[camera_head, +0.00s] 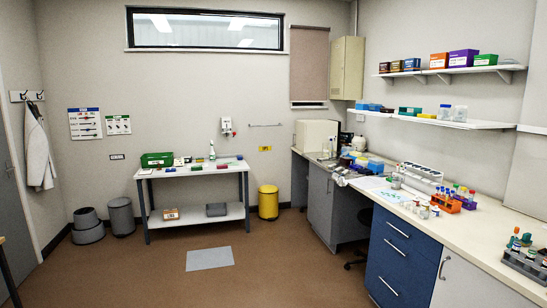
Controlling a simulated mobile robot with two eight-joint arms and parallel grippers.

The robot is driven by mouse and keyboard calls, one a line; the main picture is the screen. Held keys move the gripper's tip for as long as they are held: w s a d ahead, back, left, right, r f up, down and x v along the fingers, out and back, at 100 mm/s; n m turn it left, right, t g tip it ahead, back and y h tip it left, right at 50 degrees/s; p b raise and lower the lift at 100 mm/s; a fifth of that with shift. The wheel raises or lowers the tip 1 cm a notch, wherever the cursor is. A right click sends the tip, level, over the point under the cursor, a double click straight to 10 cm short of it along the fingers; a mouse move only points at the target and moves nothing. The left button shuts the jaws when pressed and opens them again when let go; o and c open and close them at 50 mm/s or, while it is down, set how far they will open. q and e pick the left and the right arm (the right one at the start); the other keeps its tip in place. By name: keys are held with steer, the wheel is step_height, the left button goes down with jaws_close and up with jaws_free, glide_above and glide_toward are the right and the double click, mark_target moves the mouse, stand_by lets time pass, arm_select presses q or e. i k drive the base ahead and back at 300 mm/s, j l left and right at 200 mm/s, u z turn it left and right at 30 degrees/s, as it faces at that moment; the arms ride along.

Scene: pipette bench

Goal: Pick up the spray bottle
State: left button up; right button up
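A small white bottle with a green part (212,151) stands upright at the back of the white side table (178,174). It looks like the spray bottle, but it is too small and far away to be sure. Nothing hides it. Neither of my grippers shows in the head view.
A green crate (156,160) and several small items share the table. A yellow bin (268,202) stands to its right, grey bins (121,216) to its left. A grey mat (209,258) lies on clear floor in front. A long bench (460,235) with racks runs along the right.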

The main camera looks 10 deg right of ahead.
mark_target(330, 137)
steer(key=z, duration=1.35)
steer(key=i+j+u, duration=0.4)
steer(key=i, duration=0.65)
steer(key=i+j+u, duration=0.15)
steer(key=i+u, duration=0.3)
steer(key=i, duration=4)
